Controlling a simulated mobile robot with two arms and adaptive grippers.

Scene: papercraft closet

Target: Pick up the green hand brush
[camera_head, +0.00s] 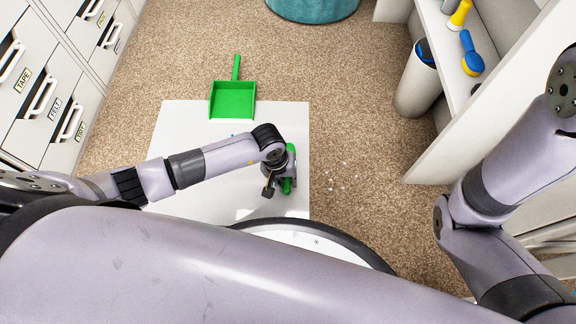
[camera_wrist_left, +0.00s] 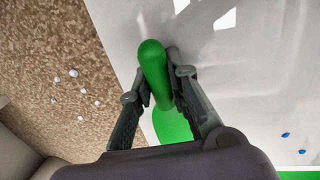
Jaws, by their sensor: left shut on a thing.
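The green hand brush (camera_head: 291,162) is on or just above the white sheet (camera_head: 190,130), partly hidden by my left gripper (camera_head: 278,186). In the left wrist view, the brush's rounded green handle (camera_wrist_left: 153,68) stands between the two dark fingers of the left gripper (camera_wrist_left: 160,88). The fingers are shut on the handle, and a wider green part lies below it. I cannot tell whether the brush touches the sheet. My right arm shows at the right of the head view, but its gripper is out of sight.
A green dustpan (camera_head: 233,100) lies at the sheet's far edge. Small pale scraps (camera_head: 343,177) lie on the carpet right of the sheet. Labelled drawers (camera_head: 45,90) line the left. A bin (camera_head: 417,85) and a shelf (camera_head: 446,50) stand at the right. A teal round object (camera_head: 312,8) is at the back.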

